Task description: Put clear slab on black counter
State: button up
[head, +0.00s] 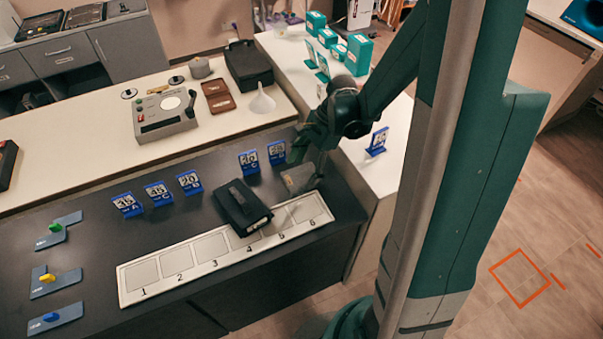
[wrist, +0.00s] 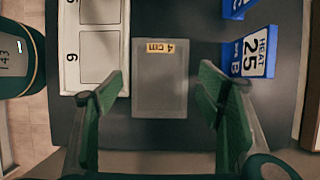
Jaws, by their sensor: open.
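The clear slab (wrist: 160,85) is a see-through, greyish rectangular block with a yellow "4 cm" label. In the wrist view it lies over the black counter (wrist: 200,22), between my gripper's fingers, with dark gaps on both sides. In the head view the slab (head: 299,181) shows faintly below my gripper (head: 308,163), beyond the numbered strip's right end. It appears to rest on the black counter (head: 95,190); exact contact is hard to see. My gripper (wrist: 160,80) is open, a green finger on each side of the slab, not closed on it.
A white numbered strip (head: 155,284) lies along the counter's front, with a black case (head: 243,207) partly over it. Blue number stands (head: 190,182) line the back; one stand (wrist: 252,55) is close to my right finger. Blue plates (head: 55,285) lie at the left.

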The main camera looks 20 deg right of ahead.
jog(key=p+v, duration=0.1)
jog(key=v, duration=0.8)
jog(key=shift+r+p, duration=0.25)
jog(key=shift+p, duration=0.1)
jog(key=s+a+r+n+t+h, duration=0.2)
jog(key=s+a+r+n, duration=0.3)
jog(key=r+n, duration=0.3)
jog(key=s+a+r+n+t+h, duration=0.2)
jog(key=s+a+r+n+t, duration=0.3)
jog(key=s+r+n, duration=0.3)
jog(key=shift+a+r+n+h, duration=0.25)
jog(key=shift+n+h, duration=0.05)
jog(key=shift+n, duration=0.7)
